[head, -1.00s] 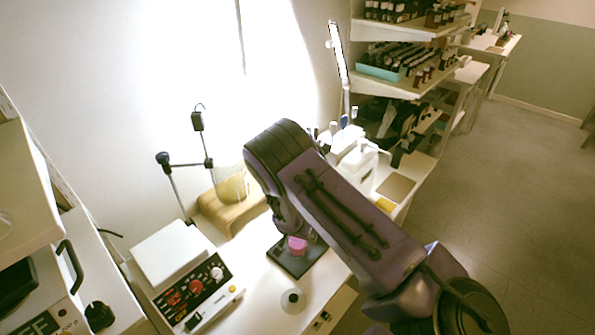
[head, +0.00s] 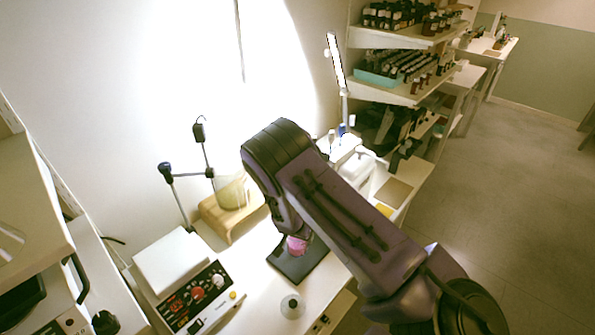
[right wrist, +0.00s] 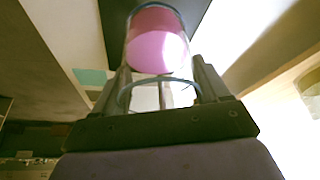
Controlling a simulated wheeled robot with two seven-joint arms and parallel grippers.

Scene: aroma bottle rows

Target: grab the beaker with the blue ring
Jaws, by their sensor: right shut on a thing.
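A clear glass beaker with a pink content (right wrist: 157,42) is between the fingers of my right gripper (right wrist: 161,84) in the right wrist view. A thin dark bluish ring runs round the glass near the gripper. The fingers are shut on the beaker's sides. In the head view the pink of the beaker (head: 296,244) shows just below my right arm, over a dark plate (head: 290,270); the arm hides the right gripper and most of the beaker. I cannot tell whether the beaker touches the plate. My left gripper is not in view.
A glass vessel with yellowish content (head: 232,192) stands on a wooden stand (head: 217,220) behind and left. Bottle shelves (head: 390,88) stand at the back right.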

